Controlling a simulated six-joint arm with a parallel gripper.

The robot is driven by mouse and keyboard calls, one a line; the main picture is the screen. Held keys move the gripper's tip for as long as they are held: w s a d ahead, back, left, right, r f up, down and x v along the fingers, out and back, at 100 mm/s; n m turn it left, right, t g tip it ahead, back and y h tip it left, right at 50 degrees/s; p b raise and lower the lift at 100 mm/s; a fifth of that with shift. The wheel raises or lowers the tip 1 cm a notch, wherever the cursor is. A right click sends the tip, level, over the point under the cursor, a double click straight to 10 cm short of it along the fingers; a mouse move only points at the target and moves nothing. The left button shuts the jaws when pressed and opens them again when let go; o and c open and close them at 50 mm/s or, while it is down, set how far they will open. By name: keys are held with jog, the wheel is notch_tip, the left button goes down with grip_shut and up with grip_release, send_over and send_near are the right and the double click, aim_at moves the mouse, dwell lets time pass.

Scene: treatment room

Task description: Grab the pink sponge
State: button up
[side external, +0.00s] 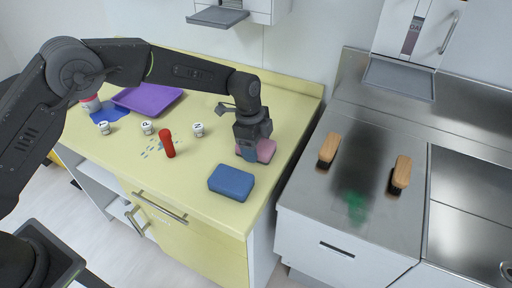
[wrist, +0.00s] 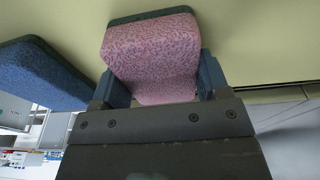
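The pink sponge (wrist: 152,55) lies between my gripper's two blue fingers in the wrist view, with a finger against each side and no clear gap. Its dark backing shows along the far edge. In the side external view the pink sponge (side external: 266,150) shows low at the yellow counter, partly hidden by my gripper (side external: 252,152), which points down over it. I cannot tell whether the sponge is touching the counter.
A blue sponge (side external: 231,182) lies close by on the counter (side external: 215,215). A red cylinder (side external: 168,144), several small white lettered pieces (side external: 198,130) and a purple tray (side external: 148,99) are further left. A steel surface with wooden-handled items (side external: 329,148) is right, past the counter edge.

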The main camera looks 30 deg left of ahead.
jog(key=c, duration=0.4)
jog(key=shift+o, duration=0.2)
jog(key=shift+r, duration=0.15)
